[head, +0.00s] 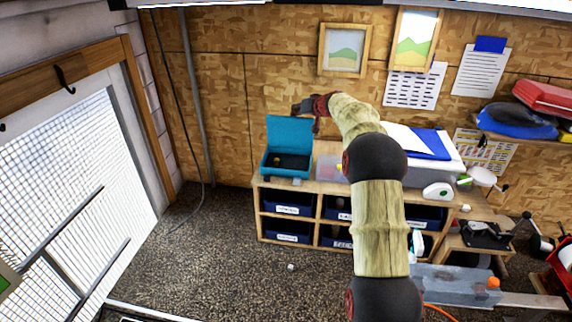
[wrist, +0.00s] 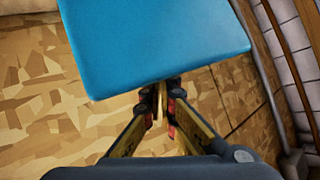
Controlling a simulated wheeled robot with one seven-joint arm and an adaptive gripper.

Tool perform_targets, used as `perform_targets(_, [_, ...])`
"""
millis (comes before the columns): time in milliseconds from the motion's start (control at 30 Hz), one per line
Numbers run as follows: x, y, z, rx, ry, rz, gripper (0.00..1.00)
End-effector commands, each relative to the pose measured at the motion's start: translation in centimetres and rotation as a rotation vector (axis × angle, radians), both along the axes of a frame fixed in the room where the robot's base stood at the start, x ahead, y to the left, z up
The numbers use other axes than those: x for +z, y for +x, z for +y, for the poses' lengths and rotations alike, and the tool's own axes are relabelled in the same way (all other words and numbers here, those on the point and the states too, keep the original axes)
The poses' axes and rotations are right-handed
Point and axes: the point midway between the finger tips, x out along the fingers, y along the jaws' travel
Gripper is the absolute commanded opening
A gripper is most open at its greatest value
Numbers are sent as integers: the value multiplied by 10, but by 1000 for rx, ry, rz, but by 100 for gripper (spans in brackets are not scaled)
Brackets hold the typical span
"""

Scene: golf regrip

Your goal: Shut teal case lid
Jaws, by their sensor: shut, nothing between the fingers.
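The teal case (head: 287,170) sits on the left end of the wooden shelf unit, with a dark interior and a small yellowish item inside. Its lid (head: 289,131) stands open, raised at the back of the case. My gripper (head: 297,108) is shut and empty at the upper right of the lid, by its top edge. In the wrist view the lid (wrist: 155,40) fills the upper middle, and the shut fingertips (wrist: 161,96) are at its lower edge. I cannot tell whether they touch it.
A clear container (head: 329,168) stands right of the case. A blue folder and papers (head: 420,142) lie on a white box farther right. Framed pictures (head: 344,50) hang on the wall behind. The floor (head: 220,245) left of the shelf is mostly clear.

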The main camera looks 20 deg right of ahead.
Motion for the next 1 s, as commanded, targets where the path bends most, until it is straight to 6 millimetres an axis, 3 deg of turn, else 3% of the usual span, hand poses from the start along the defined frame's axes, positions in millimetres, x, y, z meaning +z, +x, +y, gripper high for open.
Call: perform_targets(1000, [-12,-36,25,0,0,1,0])
